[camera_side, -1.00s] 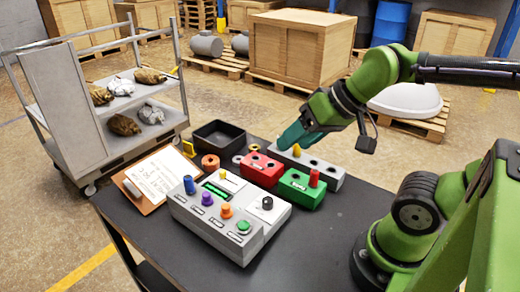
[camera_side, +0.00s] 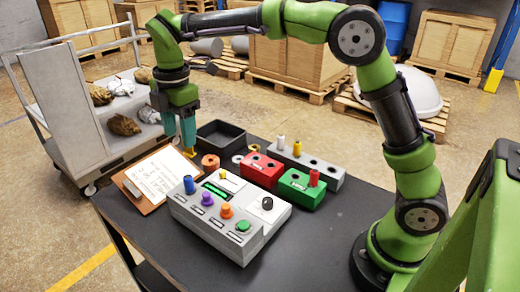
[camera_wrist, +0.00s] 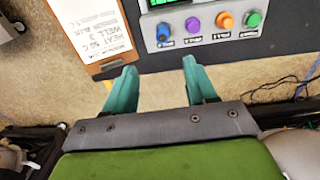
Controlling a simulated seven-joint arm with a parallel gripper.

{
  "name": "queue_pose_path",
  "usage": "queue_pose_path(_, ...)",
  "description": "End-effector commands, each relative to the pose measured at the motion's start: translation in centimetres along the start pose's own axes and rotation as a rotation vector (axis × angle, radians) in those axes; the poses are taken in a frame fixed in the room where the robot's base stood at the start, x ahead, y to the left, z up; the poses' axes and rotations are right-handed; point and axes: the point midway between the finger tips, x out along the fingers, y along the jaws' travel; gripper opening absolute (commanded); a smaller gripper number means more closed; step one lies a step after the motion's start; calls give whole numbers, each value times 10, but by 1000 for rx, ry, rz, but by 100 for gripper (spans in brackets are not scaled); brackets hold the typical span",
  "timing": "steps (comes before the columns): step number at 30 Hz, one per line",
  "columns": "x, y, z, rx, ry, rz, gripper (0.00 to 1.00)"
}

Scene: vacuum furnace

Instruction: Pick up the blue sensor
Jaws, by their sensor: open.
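The blue sensor (camera_side: 189,184) is a small upright cylinder at the left end of the grey control box (camera_side: 215,228). It also shows from above in the wrist view (camera_wrist: 163,31), at the left of the row of coloured pieces. My gripper (camera_side: 180,143) points down above the far left edge of the table, beyond the clipboard and apart from the sensor. In the wrist view its teal fingers (camera_wrist: 160,66) are spread, with nothing between them. The sensor lies ahead of the gap.
Purple (camera_side: 207,199), orange (camera_side: 226,210) and green (camera_side: 243,226) pieces stand beside the sensor. A clipboard (camera_side: 158,177) lies at the left. Red (camera_side: 260,171), green (camera_side: 298,190) and grey (camera_side: 331,176) socket blocks and a black tray (camera_side: 220,132) stand behind. The near-right table is clear.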

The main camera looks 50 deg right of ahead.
Motion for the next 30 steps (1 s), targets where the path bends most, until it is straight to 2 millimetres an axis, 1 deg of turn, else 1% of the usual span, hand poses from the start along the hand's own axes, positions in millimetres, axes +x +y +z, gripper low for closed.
queue_pose_path(1,0,8,-4,-112,-6,-12,56)
queue_pose_path(3,-5,14,-6,-266,-13,-22,56)
queue_pose_path(6,-19,17,-6,-442,-15,-23,56)
queue_pose_path(9,-26,14,-5,-566,-12,-36,56)
queue_pose_path(14,-21,10,-5,-658,-4,-54,56)
queue_pose_path(17,-8,9,-4,-667,-4,-57,56)
queue_pose_path(27,65,5,-2,-663,-3,-56,56)
queue_pose_path(30,80,5,-2,-663,-4,-54,56)
